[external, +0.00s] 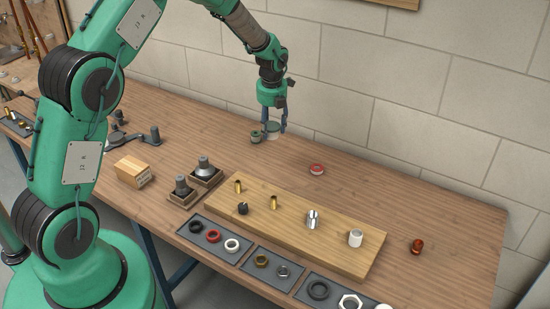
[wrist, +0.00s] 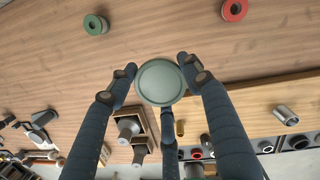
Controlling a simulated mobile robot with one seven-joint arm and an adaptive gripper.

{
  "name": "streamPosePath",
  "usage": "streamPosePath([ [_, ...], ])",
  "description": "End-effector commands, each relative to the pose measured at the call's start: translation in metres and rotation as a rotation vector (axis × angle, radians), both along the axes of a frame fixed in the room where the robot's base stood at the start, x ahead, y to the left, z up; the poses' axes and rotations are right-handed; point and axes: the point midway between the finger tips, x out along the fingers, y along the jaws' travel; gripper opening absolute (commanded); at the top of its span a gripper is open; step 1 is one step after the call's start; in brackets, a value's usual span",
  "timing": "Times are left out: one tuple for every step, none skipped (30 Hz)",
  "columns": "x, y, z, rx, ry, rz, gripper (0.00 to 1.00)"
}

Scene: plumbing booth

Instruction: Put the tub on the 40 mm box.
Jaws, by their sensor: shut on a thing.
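The tub, a round pale grey-green piece with a flat top, is between my gripper's fingers in the wrist view (wrist: 160,82). It also shows small in the external view (external: 273,127). My gripper (external: 273,130) is shut on it over the back part of the bench, pointing down. Whether the tub's underside touches the bench cannot be told. A tan cardboard box (external: 132,172) with a printed label sits at the bench's left. Two open square boxes holding grey fittings stand right of it, a farther one (external: 206,181) and a nearer one (external: 183,200). No size marking is readable.
A green ring (wrist: 95,24) lies close beside the gripper, and a red ring (external: 317,169) lies to the right. A wooden board (external: 290,230) with several fittings and grey trays (external: 213,236) fill the front. The tiled wall (external: 340,90) stands behind.

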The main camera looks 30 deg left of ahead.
Motion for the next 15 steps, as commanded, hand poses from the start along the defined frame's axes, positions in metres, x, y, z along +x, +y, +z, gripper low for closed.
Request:
streamPosePath([
  [-0.011,0.020,0.002,0.000,0.001,0.028,0.21],
  [-0.017,0.031,0.002,0.001,-0.001,0.044,0.21],
  [-0.025,0.045,0.003,0.001,-0.001,0.065,0.21],
  [-0.032,0.055,0.003,0.001,-0.001,0.081,0.21],
  [-0.039,0.065,0.003,0.000,0.001,0.096,0.21],
  [-0.048,0.078,0.004,0.000,-0.001,0.116,0.21],
  [-0.056,0.087,0.003,0.000,0.000,0.131,0.21],
  [-0.063,0.096,0.004,0.000,-0.001,0.146,0.21],
  [-0.073,0.108,0.004,0.001,-0.001,0.167,0.21],
  [-0.081,0.117,0.004,0.001,-0.001,0.184,0.21],
  [-0.089,0.126,0.004,0.000,0.000,0.199,0.21],
  [-0.099,0.137,0.004,0.000,-0.001,0.220,0.21],
  [-0.107,0.145,0.004,-0.001,-0.002,0.235,0.21],
  [-0.116,0.153,0.004,-0.001,0.000,0.249,0.21],
  [-0.127,0.164,0.004,-0.001,-0.001,0.269,0.21],
])
